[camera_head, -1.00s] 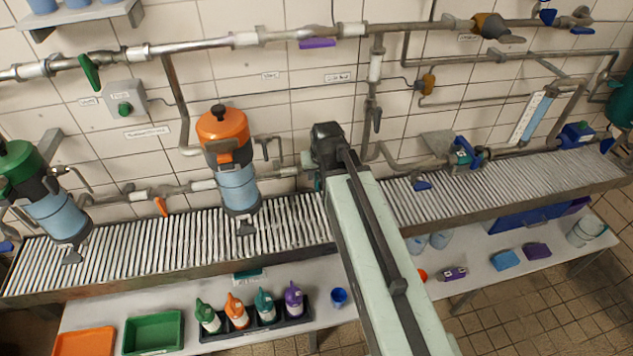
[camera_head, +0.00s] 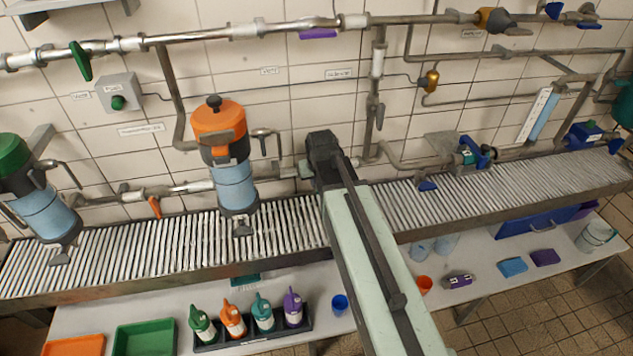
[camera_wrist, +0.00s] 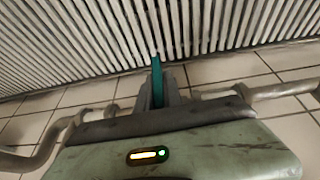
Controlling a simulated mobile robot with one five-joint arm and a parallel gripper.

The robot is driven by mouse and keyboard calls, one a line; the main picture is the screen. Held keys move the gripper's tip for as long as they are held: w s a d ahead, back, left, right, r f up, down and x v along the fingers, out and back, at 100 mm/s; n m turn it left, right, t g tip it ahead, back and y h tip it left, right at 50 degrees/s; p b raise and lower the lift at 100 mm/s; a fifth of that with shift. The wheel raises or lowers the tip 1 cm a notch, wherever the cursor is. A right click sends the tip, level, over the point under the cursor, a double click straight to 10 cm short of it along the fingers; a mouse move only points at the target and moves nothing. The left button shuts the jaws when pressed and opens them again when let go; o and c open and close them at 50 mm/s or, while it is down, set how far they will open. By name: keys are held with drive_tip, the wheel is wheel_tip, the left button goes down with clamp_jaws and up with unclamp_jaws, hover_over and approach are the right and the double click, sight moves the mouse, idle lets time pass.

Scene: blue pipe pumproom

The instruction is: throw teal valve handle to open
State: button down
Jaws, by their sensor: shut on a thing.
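The teal valve handle (camera_wrist: 157,78) shows in the wrist view as a narrow teal bar at the centre, its tip pointing up toward the roller slats. My gripper (camera_wrist: 163,93) is shut on it; the grey fingers sit close around its lower part. The valve body is hidden behind my wrist, with grey pipe (camera_wrist: 280,90) running out to the sides. In the head view my wrist end covers the handle and gripper, in front of the wall pipe just right of the orange-topped canister (camera_head: 219,130).
A roller conveyor (camera_head: 130,248) runs along the wall under my arm. A green-topped canister (camera_head: 35,190) stands at left. A blue valve handle (camera_head: 482,155) is at right. Bottles, trays and a blue cup (camera_head: 340,304) lie on the lower shelf.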

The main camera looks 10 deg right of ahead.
drive_tip(key=shift+a+f+h, duration=0.1)
drive_tip(key=shift+f+h, duration=0.05)
drive_tip(key=shift+h, duration=0.75)
drive_tip(key=shift+h+b, duration=0.3)
drive_tip(key=shift+h, duration=0.1)
drive_tip(key=c, duration=1.5)
unclamp_jaws()
drive_tip(key=shift+r, duration=0.25)
drive_tip(key=p+v, duration=0.7)
drive_tip(key=shift+s+r, duration=0.2)
drive_tip(key=shift+r, duration=0.1)
